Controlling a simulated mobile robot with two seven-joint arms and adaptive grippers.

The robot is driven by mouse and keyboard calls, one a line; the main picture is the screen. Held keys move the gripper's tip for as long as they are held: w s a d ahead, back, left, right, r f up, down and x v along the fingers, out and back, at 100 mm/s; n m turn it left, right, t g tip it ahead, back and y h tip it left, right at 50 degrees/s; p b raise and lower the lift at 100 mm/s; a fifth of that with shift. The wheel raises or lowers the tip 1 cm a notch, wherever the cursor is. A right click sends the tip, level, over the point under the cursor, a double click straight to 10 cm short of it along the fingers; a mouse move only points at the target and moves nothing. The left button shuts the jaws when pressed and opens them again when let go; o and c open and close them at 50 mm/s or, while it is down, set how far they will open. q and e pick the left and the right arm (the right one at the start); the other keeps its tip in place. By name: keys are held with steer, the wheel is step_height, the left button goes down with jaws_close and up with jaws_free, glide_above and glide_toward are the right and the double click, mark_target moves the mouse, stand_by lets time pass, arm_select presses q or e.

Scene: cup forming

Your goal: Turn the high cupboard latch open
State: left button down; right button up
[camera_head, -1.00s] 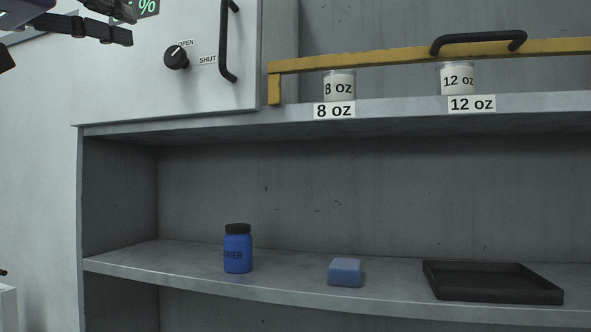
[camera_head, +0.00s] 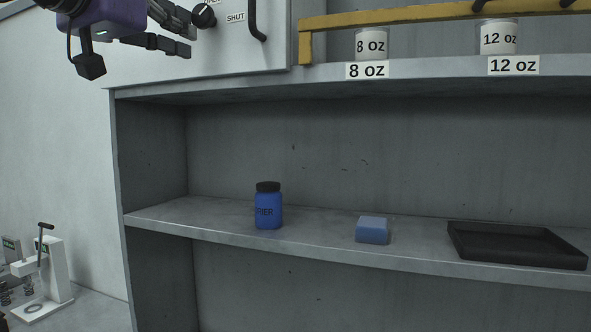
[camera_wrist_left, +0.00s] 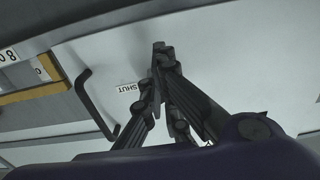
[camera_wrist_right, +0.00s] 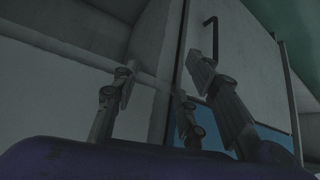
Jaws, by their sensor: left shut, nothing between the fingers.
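The black round latch knob (camera_head: 204,15) sits on the white cupboard door (camera_head: 225,55) at the top left of the head view. Its pale mark points up, toward the OPEN label's side. The SHUT label (camera_head: 236,18) is to its right and also shows in the left wrist view (camera_wrist_left: 128,87). My left gripper (camera_head: 190,36) is shut and empty, with its fingertips just left of and below the knob. In the left wrist view its fingers (camera_wrist_left: 159,55) hide the knob, so I cannot tell whether they touch. My right gripper (camera_wrist_right: 165,72) is open and empty, seen only in its wrist view.
A black door handle (camera_head: 254,22) is right of the knob. A yellow rail (camera_head: 400,17) fronts the cups on the upper shelf. A blue jar (camera_head: 268,210), a blue block (camera_head: 372,230) and a black tray (camera_head: 515,245) stand on the lower shelf.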

arm_select(q)
steer(key=shift+w+r, duration=0.1)
steer(key=shift+w, duration=0.1)
arm_select(e)
steer(key=shift+s+r, duration=0.15)
steer(key=shift+s, duration=0.1)
steer(key=shift+w+a+r, duration=0.1)
steer(key=shift+w+r, duration=0.15)
stand_by(0.6)
arm_select(q)
steer(key=shift+d+p, duration=0.1)
steer(key=shift+p, duration=0.2)
steer(key=shift+s+d+p, duration=0.15)
steer(key=shift+d+p, duration=0.05)
steer(key=shift+p, duration=0.2)
steer(key=shift+d, duration=0.1)
arm_select(e)
steer(key=shift+w+r, duration=0.4)
steer(key=shift+r, duration=0.35)
